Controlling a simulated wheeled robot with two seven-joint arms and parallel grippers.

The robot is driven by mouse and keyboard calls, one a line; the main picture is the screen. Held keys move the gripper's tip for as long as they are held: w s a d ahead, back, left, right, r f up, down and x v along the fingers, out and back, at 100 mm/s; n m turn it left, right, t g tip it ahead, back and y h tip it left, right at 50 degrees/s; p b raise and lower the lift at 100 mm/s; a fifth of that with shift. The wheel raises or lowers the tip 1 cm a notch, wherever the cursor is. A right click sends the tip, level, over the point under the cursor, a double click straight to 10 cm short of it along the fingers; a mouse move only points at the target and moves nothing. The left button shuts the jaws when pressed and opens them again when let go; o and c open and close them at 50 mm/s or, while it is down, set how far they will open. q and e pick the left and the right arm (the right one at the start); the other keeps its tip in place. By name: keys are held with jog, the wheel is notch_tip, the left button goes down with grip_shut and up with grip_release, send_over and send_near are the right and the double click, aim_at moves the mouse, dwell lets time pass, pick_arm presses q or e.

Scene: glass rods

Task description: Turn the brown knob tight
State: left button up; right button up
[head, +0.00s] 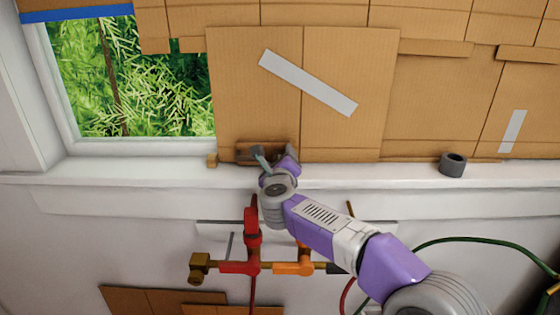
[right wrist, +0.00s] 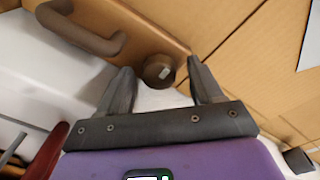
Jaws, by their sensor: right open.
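The brown knob (right wrist: 158,70) shows in the right wrist view as a short round knob with a small pale mark on its face. It sits on a brown wooden plate (right wrist: 145,28), beside a curved brown handle (right wrist: 95,36). My right gripper (right wrist: 160,77) is open, with one finger on each side of the knob in the picture. I cannot tell whether the fingers touch it. In the head view, the plate (head: 248,146) is at the window sill and my right gripper (head: 274,157) covers the knob. My left gripper is not in view.
Red and orange valve pipes (head: 292,268) are on the wall below the sill. A dark roll of tape (head: 453,164) stands on the sill at the right. Cardboard panels (head: 350,60) cover the wall behind, and a window (head: 130,80) is at the left.

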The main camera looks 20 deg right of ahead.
jog(key=shift+s, duration=0.15)
jog(key=v, duration=0.7)
jog(key=shift+p, duration=0.35)
jog(key=shift+s+a, duration=0.1)
jog(key=shift+s, duration=0.1)
